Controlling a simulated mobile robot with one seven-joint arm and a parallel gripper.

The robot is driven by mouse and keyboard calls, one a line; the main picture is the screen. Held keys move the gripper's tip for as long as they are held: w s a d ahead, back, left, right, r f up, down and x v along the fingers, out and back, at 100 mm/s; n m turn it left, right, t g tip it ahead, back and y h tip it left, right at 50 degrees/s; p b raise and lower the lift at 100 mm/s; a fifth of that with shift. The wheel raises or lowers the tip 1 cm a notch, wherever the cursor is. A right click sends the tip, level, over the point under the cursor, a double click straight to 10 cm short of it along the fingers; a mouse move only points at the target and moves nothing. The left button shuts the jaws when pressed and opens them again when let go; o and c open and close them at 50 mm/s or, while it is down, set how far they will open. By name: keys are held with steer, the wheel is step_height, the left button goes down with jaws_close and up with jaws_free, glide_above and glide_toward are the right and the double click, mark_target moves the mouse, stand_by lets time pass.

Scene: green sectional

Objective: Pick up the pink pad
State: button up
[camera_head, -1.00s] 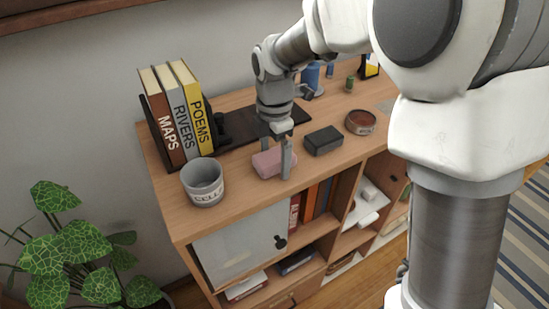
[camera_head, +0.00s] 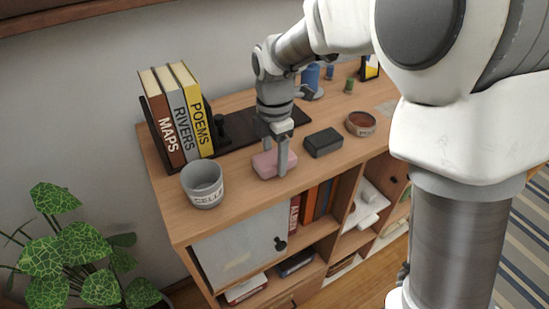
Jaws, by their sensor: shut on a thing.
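The pink pad (camera_head: 264,164) is a small block on the wooden top of the bookcase, between the grey cup and the black block. My gripper (camera_head: 275,158) points down over it and is shut on it, with one finger on the near right side. The far finger is mostly hidden behind the pad. The pad looks to be at or just above the wooden top; I cannot tell whether there is a gap.
A grey cup (camera_head: 202,184) stands left of the pad, and a black block (camera_head: 323,142) lies to its right. A round brown dish (camera_head: 361,123) is farther right. Upright books (camera_head: 181,118) stand at the back left. The front edge of the wooden top (camera_head: 240,213) is near.

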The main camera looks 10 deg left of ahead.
mark_target(274, 156)
step_height(274, 156, up, 3)
steer(key=shift+r+b, duration=0.15)
steer(key=shift+b, duration=0.15)
steer(key=d+r+b, duration=0.1)
steer(key=d+r, duration=0.2)
steer(key=d, duration=0.3)
steer(key=s+d+r, duration=0.1)
steer(key=d+r, duration=0.3)
steer(key=d, duration=0.1)
steer(key=shift+d+r+b, duration=0.25)
steer(key=shift+d+b, duration=0.1)
steer(key=shift+s, duration=0.1)
steer(key=o, duration=0.8)
steer(key=c, duration=0.5)
steer(key=shift+c, duration=0.2)
steer(key=shift+s, duration=0.1)
